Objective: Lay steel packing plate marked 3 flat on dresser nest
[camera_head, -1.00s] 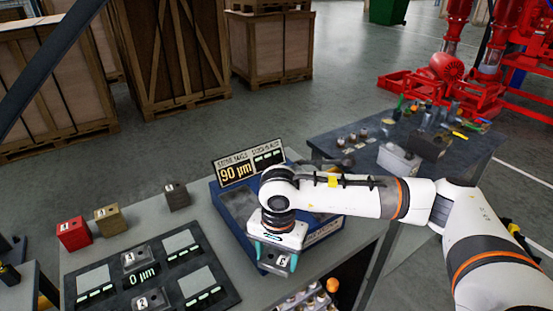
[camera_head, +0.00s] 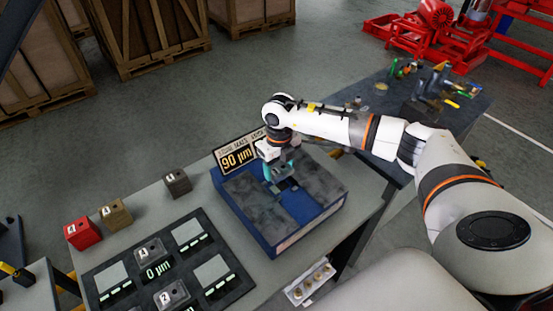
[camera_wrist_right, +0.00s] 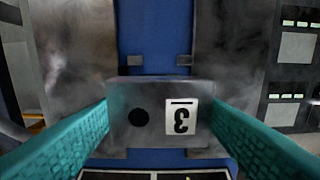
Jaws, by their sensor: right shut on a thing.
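The steel packing plate marked 3 (camera_wrist_right: 152,125) is a grey block with a dark round hole and a white label, upside down in the right wrist view. My right gripper (camera_head: 279,173) is shut on it, with one teal finger on each side. The plate looks level. It is over the blue strip between grey stone slabs on the dresser (camera_head: 290,239), where small grey stops (camera_wrist_right: 135,60) mark the nest. I cannot tell whether it touches the nest. In the head view my gripper partly hides the plate. My left gripper is not in view.
A sign reading 90 µm (camera_head: 236,160) stands behind the dresser. To the left are a black panel (camera_head: 128,290) with two numbered grey plates, and red (camera_head: 82,233), tan (camera_head: 115,213) and dark (camera_head: 177,182) blocks. A second table (camera_head: 395,105) holds tools at the back right.

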